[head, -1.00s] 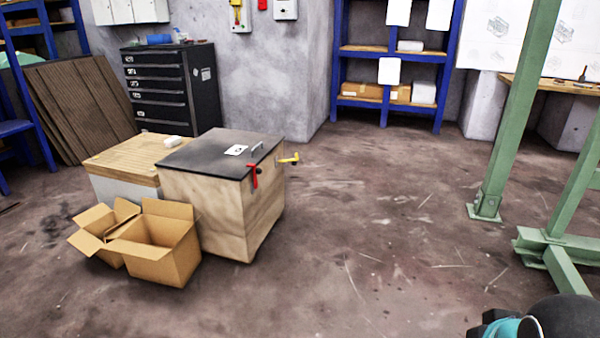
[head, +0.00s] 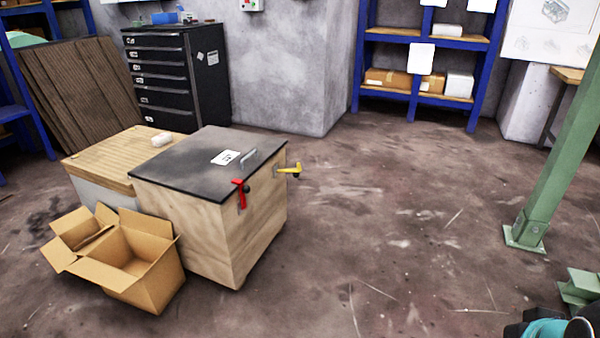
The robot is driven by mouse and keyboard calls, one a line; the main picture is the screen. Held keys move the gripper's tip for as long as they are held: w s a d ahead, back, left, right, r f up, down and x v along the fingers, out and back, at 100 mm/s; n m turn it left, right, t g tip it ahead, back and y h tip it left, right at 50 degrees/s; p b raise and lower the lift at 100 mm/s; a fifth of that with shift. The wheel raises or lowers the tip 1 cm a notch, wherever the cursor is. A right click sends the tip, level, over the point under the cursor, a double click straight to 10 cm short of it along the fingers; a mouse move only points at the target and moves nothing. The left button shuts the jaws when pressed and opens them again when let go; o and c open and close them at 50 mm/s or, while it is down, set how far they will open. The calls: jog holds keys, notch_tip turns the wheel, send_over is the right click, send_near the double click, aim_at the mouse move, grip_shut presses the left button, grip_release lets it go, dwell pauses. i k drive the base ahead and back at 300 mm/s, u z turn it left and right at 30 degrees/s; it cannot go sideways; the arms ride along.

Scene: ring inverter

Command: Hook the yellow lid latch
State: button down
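The yellow lid latch (head: 289,170) sits on the right side of a wooden crate (head: 210,232), near its top edge, and sticks out to the right. The crate's dark lid (head: 195,165) lies flat and looks closed, with a metal handle (head: 249,157) and a white label on top. Whether the yellow latch touches a catch is too small to tell. My gripper is not in view; only a part of my arm shows at the bottom right corner.
Open cardboard boxes (head: 146,266) stand against the crate's near left. A lower wood-topped box (head: 100,160) stands behind on the left. A green steel post (head: 556,160) stands at the right. The floor (head: 385,230) right of the crate is clear.

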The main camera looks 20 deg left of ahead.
aim_at(295, 174)
jog(key=u, duration=0.75)
jog(key=i, duration=1.25)
jog(key=u, duration=0.95)
